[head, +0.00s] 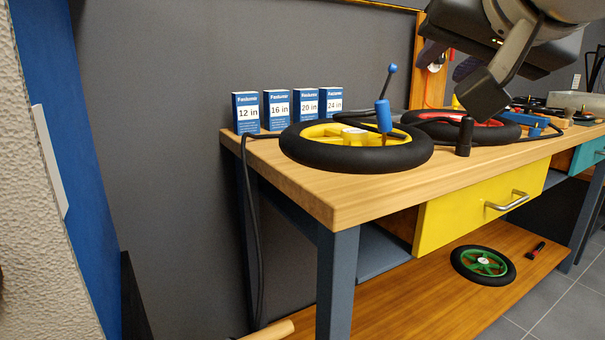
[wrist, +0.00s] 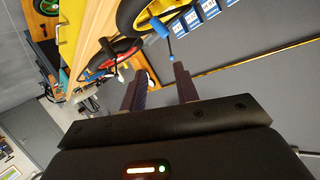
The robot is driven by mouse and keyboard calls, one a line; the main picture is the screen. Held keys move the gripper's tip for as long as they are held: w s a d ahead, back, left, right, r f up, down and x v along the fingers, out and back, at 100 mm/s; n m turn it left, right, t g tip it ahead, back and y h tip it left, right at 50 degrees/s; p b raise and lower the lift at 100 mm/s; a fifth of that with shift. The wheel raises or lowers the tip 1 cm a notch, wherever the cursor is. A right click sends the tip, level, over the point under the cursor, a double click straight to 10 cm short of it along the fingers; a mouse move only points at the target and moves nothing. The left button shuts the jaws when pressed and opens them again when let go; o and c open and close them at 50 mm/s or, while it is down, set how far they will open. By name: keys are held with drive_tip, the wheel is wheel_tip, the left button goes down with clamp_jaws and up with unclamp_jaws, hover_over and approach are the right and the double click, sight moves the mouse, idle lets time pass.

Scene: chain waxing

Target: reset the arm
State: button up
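My gripper (head: 447,64) is raised above the back right of the workbench (head: 300,178) in the head view, partly hidden by my own arm. In the wrist view my gripper (wrist: 161,72) shows two dark fingers standing apart with nothing between them. Its fingers point past the bench toward the grey wall, and it touches nothing that I can see.
On the bench lie a yellow-rimmed wheel (head: 340,134), a red-rimmed wheel (head: 486,124), a blue-handled pump (head: 384,116) and several blue boxes (head: 247,112). A yellow drawer (head: 470,208) is shut. A green wheel (head: 482,265) lies on the lower shelf.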

drive_tip(key=s+f+n+g, duration=0.1)
drive_tip(key=s+f+g, duration=0.1)
drive_tip(key=f, duration=1.2)
drive_tip(key=s+f+n+g, duration=0.1)
drive_tip(key=s+f+g, duration=0.1)
drive_tip(key=f, duration=1.2)
drive_tip(key=s+f+n+g, duration=0.1)
drive_tip(key=f+g, duration=0.3)
drive_tip(key=f, duration=1)
drive_tip(key=shift+s+f+n, duration=0.3)
drive_tip(key=shift+s+f, duration=0.1)
drive_tip(key=shift+s, duration=0.5)
